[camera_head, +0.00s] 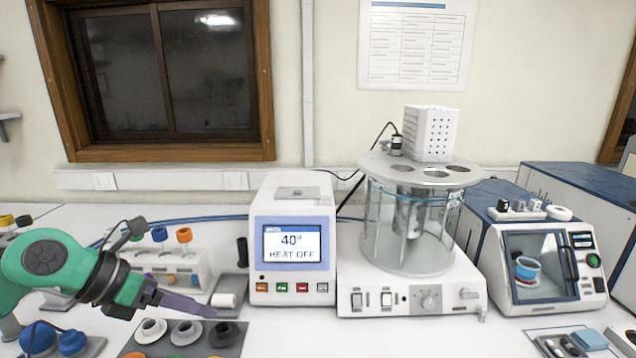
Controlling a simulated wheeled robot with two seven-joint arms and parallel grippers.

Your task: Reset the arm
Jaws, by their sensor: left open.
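My left arm comes in from the left, green with a dark wrist. Its gripper (185,303) points right and slightly down, above the front left of the bench. It is open and seen from the side, with nothing visible between its fingers. It hangs over a dark tray of round cups (185,332) and hides part of the bench behind it. My right gripper is not in view.
A white heater unit (290,207) reads "40° HEAT OFF". A glass bath (410,240) on a white base stands right of it. A small chamber (541,268) stands further right. A rack with orange and blue tops (172,262) is behind my gripper.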

